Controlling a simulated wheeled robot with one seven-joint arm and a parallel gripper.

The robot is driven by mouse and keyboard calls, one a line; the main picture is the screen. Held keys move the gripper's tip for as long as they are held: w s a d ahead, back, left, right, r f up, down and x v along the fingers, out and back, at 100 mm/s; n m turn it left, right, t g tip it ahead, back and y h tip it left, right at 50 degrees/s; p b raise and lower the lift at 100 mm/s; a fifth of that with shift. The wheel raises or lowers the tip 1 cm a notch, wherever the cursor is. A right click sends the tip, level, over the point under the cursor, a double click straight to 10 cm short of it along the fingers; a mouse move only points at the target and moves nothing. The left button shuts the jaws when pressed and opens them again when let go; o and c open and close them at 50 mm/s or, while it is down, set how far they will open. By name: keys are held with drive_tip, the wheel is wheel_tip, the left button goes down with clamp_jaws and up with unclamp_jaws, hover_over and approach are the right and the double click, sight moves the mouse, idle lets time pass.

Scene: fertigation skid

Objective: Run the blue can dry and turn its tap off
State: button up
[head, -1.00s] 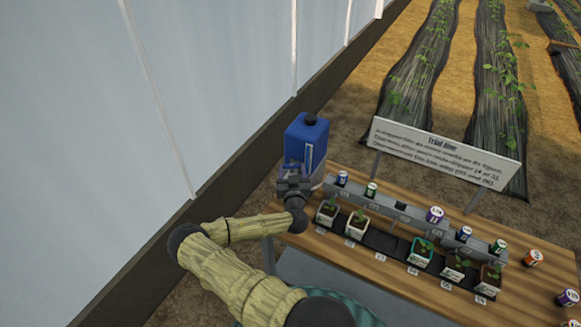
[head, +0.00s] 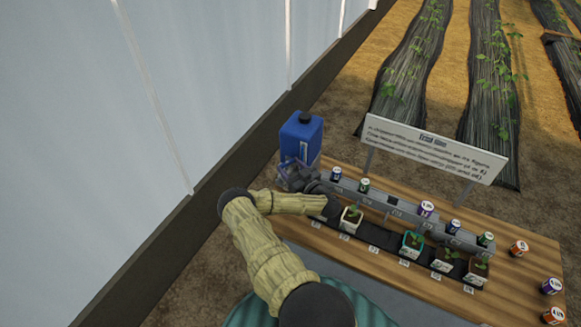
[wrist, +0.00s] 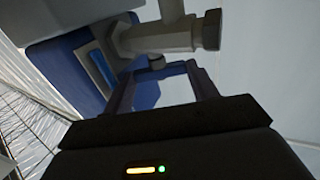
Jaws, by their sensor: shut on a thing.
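The blue can (head: 301,136) stands upright with a black cap at the left end of the bench. Its front has a pale upright strip. In the wrist view the blue can (wrist: 65,70) fills the left, with a bright blue strip on a grey surround. The grey tap (wrist: 165,38) sticks out from it across the top. My gripper (head: 290,172) is at the can's lower front, and in the wrist view its fingers (wrist: 163,80) are shut on the tap's handle, just below the tap body. The handle is mostly hidden, so its angle is unclear. No flow is visible.
A grey rail (head: 395,207) with several small labelled cans runs along the wooden bench (head: 520,270). A sign (head: 433,148) stands behind. A pale wall (head: 190,80) is left.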

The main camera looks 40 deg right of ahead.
drive_tip(key=shift+w+r, duration=0.1)
drive_tip(key=o, duration=1)
drive_tip(key=shift+a, duration=0.1)
drive_tip(key=shift+a+f+m+h+b, duration=0.1)
drive_tip(key=shift+f+m+h+b, duration=0.1)
drive_tip(key=shift+m+h+b, duration=0.6)
drive_tip(key=shift+a+m+g+h+b, duration=0.2)
drive_tip(key=shift+m+g+h+b, duration=0.55)
drive_tip(key=shift+h, duration=0.8)
drive_tip(key=shift+a+m+g+h+b, duration=0.15)
drive_tip(key=shift+m+g+h+b, duration=0.25)
drive_tip(key=shift+m+h, duration=0.9)
drive_tip(key=shift+w+a+m+g+h+b, duration=0.1)
drive_tip(key=shift+w+m+g+h+b, duration=0.05)
drive_tip(key=shift+m+g+h+b, duration=0.55)
drive_tip(key=shift+w+a+m+g+h+b, duration=0.2)
drive_tip(key=shift+g+h+b, duration=0.25)
drive_tip(key=shift+h, duration=0.4)
drive_tip(key=shift+w+a+m+g+h+b, duration=0.1)
drive_tip(key=shift+m+g+h+b, duration=0.45)
drive_tip(key=shift+h, duration=0.25)
drive_tip(key=shift+w+a+m+g+h+b, duration=0.1)
drive_tip(key=shift+w+m+g+h+b, duration=0.05)
drive_tip(key=shift+m+g+h+b, duration=1.05)
drive_tip(key=shift+w+m+g+h+b, duration=0.15)
drive_tip(key=shift+m+g+h+b, duration=0.55)
drive_tip(key=shift+g, duration=0.85)
